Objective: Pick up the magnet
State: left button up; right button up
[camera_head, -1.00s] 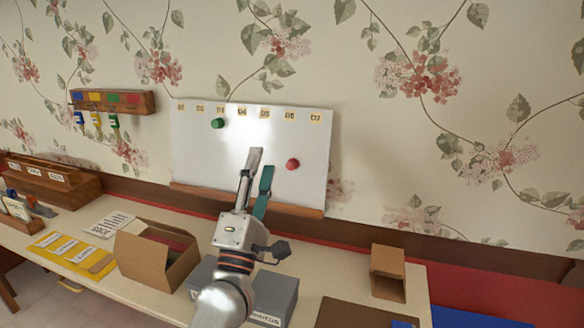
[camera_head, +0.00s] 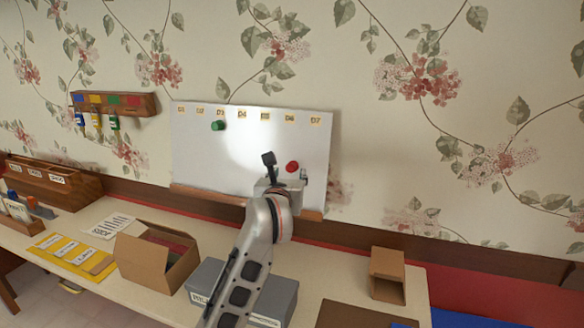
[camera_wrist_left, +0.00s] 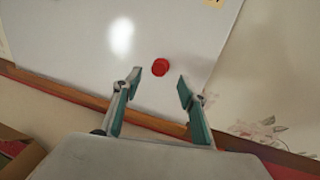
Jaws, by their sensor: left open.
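A red round magnet (camera_head: 292,167) sits on the whiteboard (camera_head: 200,160), on its lower right part. A green magnet (camera_head: 218,126) sits on the board's upper left part. My left gripper (camera_head: 286,168) is in front of the board's lower right, by the red magnet. In the left wrist view the gripper (camera_wrist_left: 157,88) is open, with its green-padded fingers apart. The red magnet (camera_wrist_left: 160,67) shows beyond the fingertips, between their lines, with nothing touching it. My right gripper is not in view.
A wooden ledge (camera_head: 205,194) runs under the board. On the desk stand an open cardboard box (camera_head: 140,262), a grey box (camera_head: 283,297) below my arm, and a small brown box (camera_head: 388,272) at the right. A key rack (camera_head: 140,104) hangs at the left.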

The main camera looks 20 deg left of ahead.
aim_at(292, 168)
pick_arm(q)
jog(key=p+x, duration=0.1)
jog(key=x, duration=0.4)
jog(key=shift+d+r, duration=0.1)
jog(key=shift+r, duration=0.1)
jog(key=c, duration=1.1)
